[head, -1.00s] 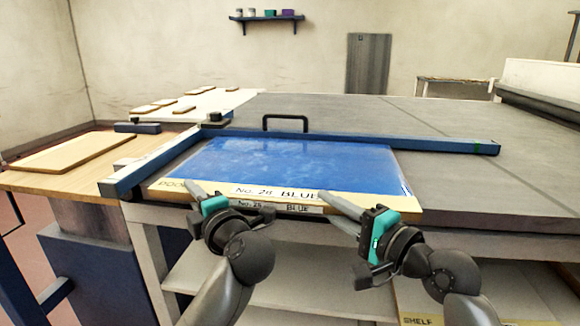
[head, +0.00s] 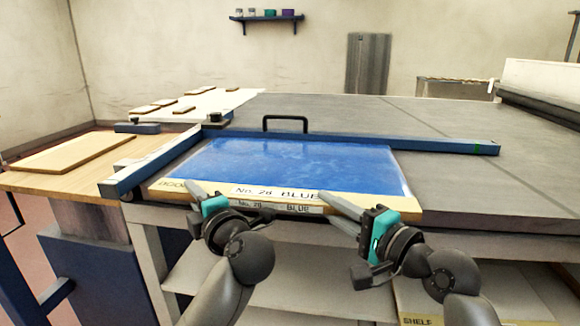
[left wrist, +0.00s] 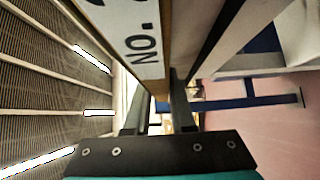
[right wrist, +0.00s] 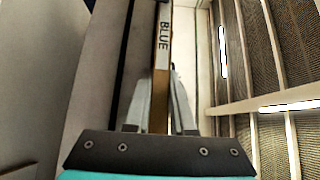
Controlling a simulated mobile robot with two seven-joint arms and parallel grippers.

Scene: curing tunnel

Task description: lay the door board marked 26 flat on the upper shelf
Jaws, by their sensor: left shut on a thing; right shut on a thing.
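The door board (head: 290,166) has a blue face and a pale wooden front margin labelled "No. 26 BLUE". It lies flat at the front left of the grey table top, inside a blue frame. My left gripper (head: 197,195) is shut on the board's front edge near its left end; the edge also shows in the left wrist view (left wrist: 142,45). My right gripper (head: 340,205) is shut on the same edge further right, and the right wrist view shows the edge marked "BLUE" (right wrist: 163,60). A shelf (head: 215,277) shows below the table, partly hidden by my arms.
Blue rails (head: 440,146) run behind and left of the board, with a black handle (head: 286,118) behind it. A wooden side table (head: 30,182) with boards stands left. The grey table (head: 480,190) is clear to the right.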

